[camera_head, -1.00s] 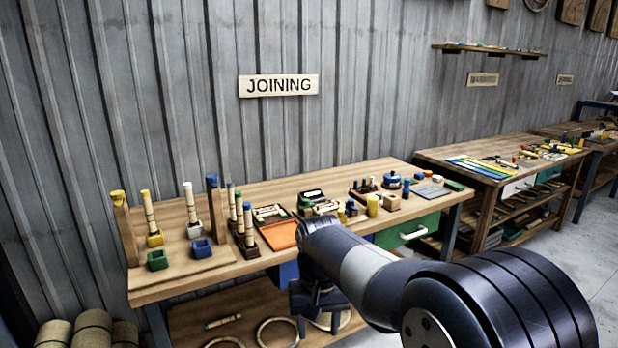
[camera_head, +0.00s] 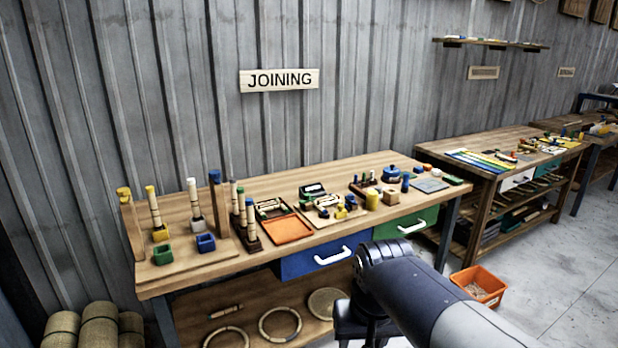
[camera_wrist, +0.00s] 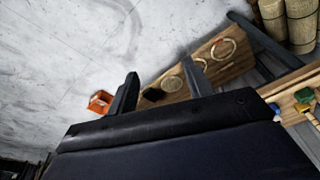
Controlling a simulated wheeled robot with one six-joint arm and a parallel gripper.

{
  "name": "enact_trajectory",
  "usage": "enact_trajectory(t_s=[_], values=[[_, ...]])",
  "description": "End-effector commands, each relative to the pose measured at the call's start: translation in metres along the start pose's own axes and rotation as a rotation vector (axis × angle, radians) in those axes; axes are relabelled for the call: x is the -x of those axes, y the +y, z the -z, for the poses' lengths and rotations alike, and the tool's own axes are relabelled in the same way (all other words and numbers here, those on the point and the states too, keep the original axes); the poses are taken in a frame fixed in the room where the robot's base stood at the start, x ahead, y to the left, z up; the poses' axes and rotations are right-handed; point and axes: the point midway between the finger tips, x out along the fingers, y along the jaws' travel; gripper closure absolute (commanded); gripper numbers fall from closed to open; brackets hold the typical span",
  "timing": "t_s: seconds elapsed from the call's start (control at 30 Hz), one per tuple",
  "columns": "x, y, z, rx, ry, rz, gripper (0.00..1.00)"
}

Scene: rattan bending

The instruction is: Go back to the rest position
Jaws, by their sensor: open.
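My gripper (camera_wrist: 162,88) shows in the wrist view with its two fingers spread apart and nothing between them. Beyond the fingers lie the concrete floor and the bench's lower shelf. In the head view my arm reaches in from the bottom right, in front of the joining bench (camera_head: 300,190). The gripper's fingertips are not clear in the head view. The bench holds wooden posts, small coloured blocks, an orange tray (camera_head: 288,229) and several small tools.
The bench has a blue drawer (camera_head: 325,257) and a green drawer (camera_head: 408,224). Rings lie on its lower shelf (camera_head: 245,318). An orange bin (camera_head: 478,290) stands on the floor at right. Rolled bundles (camera_head: 98,325) stand at lower left. Open floor (camera_head: 560,290) shows at right.

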Motion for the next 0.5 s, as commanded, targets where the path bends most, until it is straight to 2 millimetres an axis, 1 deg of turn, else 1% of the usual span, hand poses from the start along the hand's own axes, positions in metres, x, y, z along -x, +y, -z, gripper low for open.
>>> enact_trajectory(t_s=[0.03,0.1,0.5], values=[[0.005,0.004,-0.005,-0.006,0.012,-0.001,0.51],[0.009,0.008,-0.012,-0.011,0.027,-0.001,0.51],[0.023,0.029,-0.053,-0.042,0.113,-0.007,0.51]])
